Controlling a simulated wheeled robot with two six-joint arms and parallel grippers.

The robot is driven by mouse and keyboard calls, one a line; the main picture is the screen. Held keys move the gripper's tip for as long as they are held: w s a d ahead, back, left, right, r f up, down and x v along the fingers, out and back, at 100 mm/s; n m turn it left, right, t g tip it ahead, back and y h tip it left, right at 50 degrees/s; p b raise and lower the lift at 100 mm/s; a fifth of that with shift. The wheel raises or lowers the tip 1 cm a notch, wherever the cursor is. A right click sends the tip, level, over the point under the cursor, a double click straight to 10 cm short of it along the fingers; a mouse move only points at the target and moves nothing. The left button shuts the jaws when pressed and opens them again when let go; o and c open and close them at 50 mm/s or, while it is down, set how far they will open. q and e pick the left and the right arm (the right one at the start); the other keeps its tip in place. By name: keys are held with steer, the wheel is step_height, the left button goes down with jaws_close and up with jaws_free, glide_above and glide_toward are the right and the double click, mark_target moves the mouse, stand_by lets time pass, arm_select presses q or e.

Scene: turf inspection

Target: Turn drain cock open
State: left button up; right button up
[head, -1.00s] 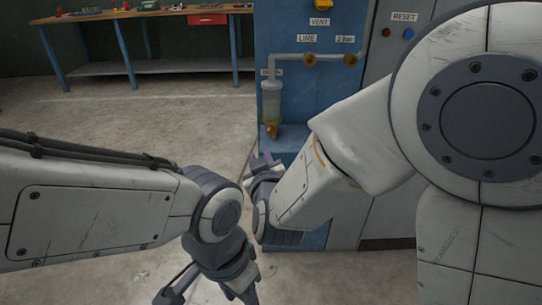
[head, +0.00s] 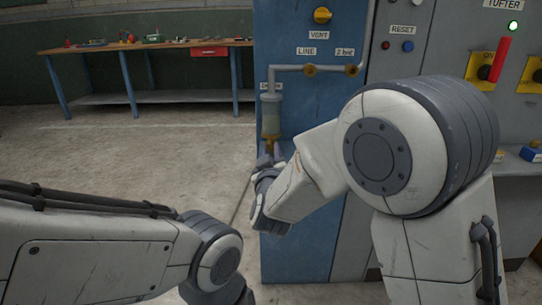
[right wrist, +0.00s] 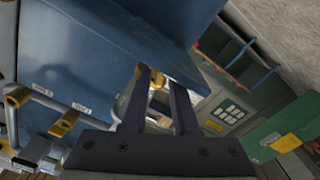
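The drain cock (head: 270,141) is the small brass-yellow piece under a clear filter bowl (head: 271,115) on the front of the blue cabinet (head: 300,125). My right gripper (head: 268,158) is just below the cock in the head view, its dark fingers pointing up at it. In the right wrist view the two fingers (right wrist: 158,78) stand apart with a gap between them. A yellow bit shows beside the left fingertip; I cannot tell whether the fingers touch the cock. The fingers of my left gripper are below the bottom edge of the head view.
A yellow vent knob (head: 322,15) and pipe (head: 290,67) with brass fittings (head: 310,70) sit above the bowl. A grey panel (head: 410,75) with buttons and a red lever (head: 501,60) is right. A workbench (head: 150,46) stands far left; the floor between is clear.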

steer(key=shift+w, duration=0.3)
jaws_close()
steer(key=m+b, duration=0.1)
steer(key=m, duration=0.2)
steer(key=shift+f, duration=0.1)
steer(key=m, duration=0.2)
steer(key=shift+m+b, duration=0.3)
